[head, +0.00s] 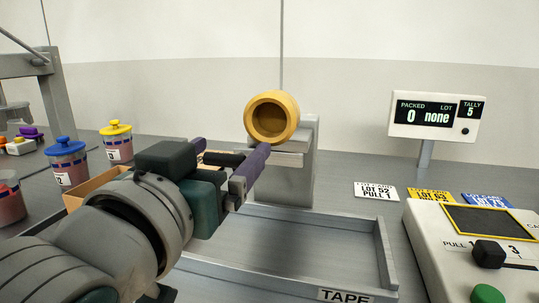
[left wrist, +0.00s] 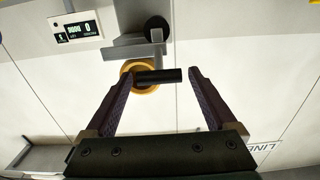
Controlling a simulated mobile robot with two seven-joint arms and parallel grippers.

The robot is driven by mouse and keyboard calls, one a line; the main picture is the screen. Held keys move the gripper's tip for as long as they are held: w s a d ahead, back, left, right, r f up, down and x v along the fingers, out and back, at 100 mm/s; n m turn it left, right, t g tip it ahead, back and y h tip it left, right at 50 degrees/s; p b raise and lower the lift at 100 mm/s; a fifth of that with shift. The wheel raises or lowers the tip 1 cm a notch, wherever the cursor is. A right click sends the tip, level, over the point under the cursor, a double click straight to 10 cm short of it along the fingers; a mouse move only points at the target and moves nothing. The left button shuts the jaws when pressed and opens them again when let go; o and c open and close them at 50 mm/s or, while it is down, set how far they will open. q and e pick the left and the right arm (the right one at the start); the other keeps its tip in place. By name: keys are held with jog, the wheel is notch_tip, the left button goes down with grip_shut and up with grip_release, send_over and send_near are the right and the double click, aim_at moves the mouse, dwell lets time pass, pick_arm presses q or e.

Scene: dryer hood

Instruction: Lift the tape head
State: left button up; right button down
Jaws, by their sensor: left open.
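The tape head is a grey upright (head: 296,175) with a wide tan-yellow tape roll (head: 270,117) at its top. A black bar-shaped handle (head: 224,158) sticks out to its left; in the left wrist view the handle (left wrist: 160,76) lies crosswise between my fingertips. The roll (left wrist: 148,88) shows partly behind it. My left gripper (head: 232,146) is open, its purple fingers on either side of the handle. One fingertip looks close to a handle end, with a clear gap at the other; contact cannot be told. My right gripper is out of view.
A shallow grey tray marked TAPE (head: 345,296) lies in front. A cardboard box (head: 92,186) is partly behind my arm. Lidded jars (head: 67,165) stand left. A control panel (head: 455,255), cards (head: 376,191) and a display (head: 436,115) are right.

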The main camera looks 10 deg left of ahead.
pick_arm(q)
jog(key=s, duration=0.9)
jog(key=shift+s+a, duration=0.2)
jog(key=shift+s, duration=0.2)
jog(key=s+a+f+m+g+p, duration=0.1)
jog(key=s+a+f+g+p, duration=0.15)
jog(key=s+g+p, duration=0.45)
jog(key=s+a+f+m+g+p, duration=0.1)
jog(key=s+a+f+g+p, duration=0.15)
jog(key=s+g+p, duration=0.5)
notch_tip(320, 180, up, 37)
jog(key=p, duration=3.4)
jog(key=shift+s+r+p, duration=0.15)
jog(key=shift+s+p, duration=0.2)
jog(key=shift+s, duration=0.1)
